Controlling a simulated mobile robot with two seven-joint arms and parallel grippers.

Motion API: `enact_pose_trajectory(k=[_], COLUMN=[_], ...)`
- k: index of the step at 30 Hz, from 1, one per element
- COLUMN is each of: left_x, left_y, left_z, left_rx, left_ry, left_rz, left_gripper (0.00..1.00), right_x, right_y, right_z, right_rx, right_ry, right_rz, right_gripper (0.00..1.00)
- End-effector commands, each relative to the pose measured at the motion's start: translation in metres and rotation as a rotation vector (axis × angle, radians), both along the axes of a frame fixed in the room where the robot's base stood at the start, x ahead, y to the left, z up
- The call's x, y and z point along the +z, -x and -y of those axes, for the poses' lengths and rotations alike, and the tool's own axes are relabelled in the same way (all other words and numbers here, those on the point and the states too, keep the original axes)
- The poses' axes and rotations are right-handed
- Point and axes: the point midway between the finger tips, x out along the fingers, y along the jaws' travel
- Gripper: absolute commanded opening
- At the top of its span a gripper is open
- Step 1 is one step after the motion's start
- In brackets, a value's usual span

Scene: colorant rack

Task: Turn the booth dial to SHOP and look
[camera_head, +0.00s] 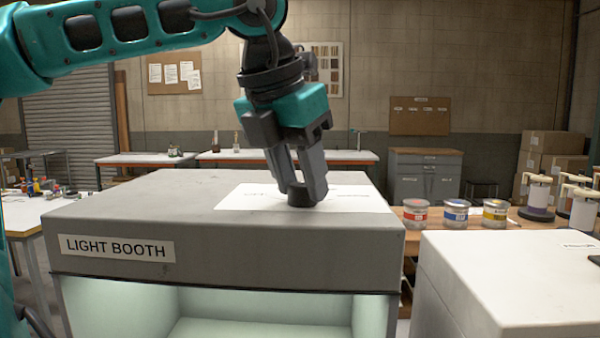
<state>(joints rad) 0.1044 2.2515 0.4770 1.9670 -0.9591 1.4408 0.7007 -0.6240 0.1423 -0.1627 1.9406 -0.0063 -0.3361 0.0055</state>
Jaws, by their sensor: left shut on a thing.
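The light booth (230,250) is a grey box with a "LIGHT BOOTH" label, and its open front glows pale green-white inside. A white sheet with print (245,198) lies on its top. The dial (298,195) is a small dark knob on that sheet. My left gripper (300,190) points down from above and is shut on the dial. The fingers and arm hide part of the sheet's print, so I cannot read which setting the dial points to. My right gripper is not in view.
A white box-like unit (500,285) stands close at the right. Behind it, paint cans with red, blue and yellow labels (455,213) stand on a wooden bench. Cardboard boxes (553,155) are stacked at the far right. A cluttered table (25,215) is at the left.

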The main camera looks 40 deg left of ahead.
Motion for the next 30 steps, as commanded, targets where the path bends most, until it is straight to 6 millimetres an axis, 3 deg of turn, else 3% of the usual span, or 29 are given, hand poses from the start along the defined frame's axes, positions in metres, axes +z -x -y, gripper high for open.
enact_pose_trajectory(k=[11,12,18,20,30], left_x=[-0.0004,-0.0004,-0.0003,-0.0003,0.0069], left_y=[0.0005,0.0005,0.0003,0.0002,0.0022], left_z=[0.0,0.0,0.0,0.0,-0.0001], left_rx=[-0.006,-0.004,-0.004,-0.004,-0.003], left_ry=[0.001,0.001,0.0,0.0,-0.001], left_rz=[-0.003,-0.003,-0.002,-0.002,0.001], left_gripper=[0.09,0.4,0.59,0.64,0.64], right_x=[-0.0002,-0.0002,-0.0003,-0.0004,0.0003], right_y=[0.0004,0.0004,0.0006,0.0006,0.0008], right_z=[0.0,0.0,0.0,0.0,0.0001], right_rx=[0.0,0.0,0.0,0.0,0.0], right_ry=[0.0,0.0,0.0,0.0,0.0], right_rz=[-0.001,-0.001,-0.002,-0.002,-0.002], right_gripper=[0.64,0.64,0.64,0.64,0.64])
